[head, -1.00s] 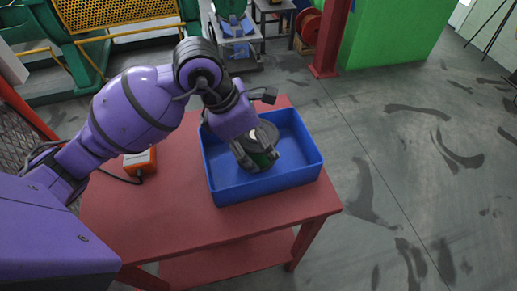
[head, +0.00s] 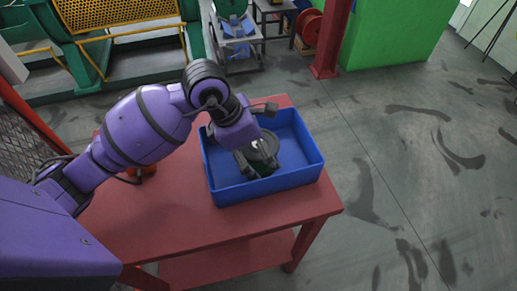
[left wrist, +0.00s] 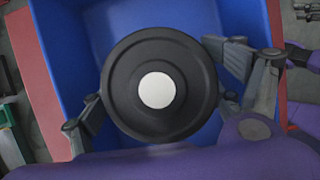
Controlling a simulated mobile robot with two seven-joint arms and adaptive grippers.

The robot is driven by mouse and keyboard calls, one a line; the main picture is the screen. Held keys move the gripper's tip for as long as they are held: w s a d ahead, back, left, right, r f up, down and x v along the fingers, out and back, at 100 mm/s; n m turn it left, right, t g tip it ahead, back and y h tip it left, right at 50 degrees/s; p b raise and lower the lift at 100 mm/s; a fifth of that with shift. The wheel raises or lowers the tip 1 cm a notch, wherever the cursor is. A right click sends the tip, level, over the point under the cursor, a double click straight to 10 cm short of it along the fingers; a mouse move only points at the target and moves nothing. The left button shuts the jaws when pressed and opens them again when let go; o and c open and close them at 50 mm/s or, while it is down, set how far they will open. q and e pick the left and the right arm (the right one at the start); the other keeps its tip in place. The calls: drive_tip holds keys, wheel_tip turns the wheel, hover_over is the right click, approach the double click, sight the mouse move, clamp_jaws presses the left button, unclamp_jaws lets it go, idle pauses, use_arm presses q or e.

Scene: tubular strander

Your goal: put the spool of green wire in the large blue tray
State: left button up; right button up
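The spool (head: 263,147) has a dark round flange and a little green shows at its lower side in the head view. It is inside the outline of the large blue tray (head: 270,190). In the left wrist view the spool (left wrist: 127,84) faces me as a black disc with a white centre and hides its own wire. My left gripper (head: 254,158) reaches down into the tray with its fingers on opposite sides of the spool, seemingly closed on it. I cannot tell whether the spool touches the tray floor. My right gripper is not in view.
The tray stands on a red table (head: 180,215), whose front left part is mostly clear. An orange object (head: 143,165) is partly hidden behind my left arm. A red post (head: 329,45), a green block (head: 395,35) and machinery stand beyond the table.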

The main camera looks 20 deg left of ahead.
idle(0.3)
use_arm(q)
drive_tip(key=shift+r, duration=0.2)
drive_tip(key=v, duration=1.2)
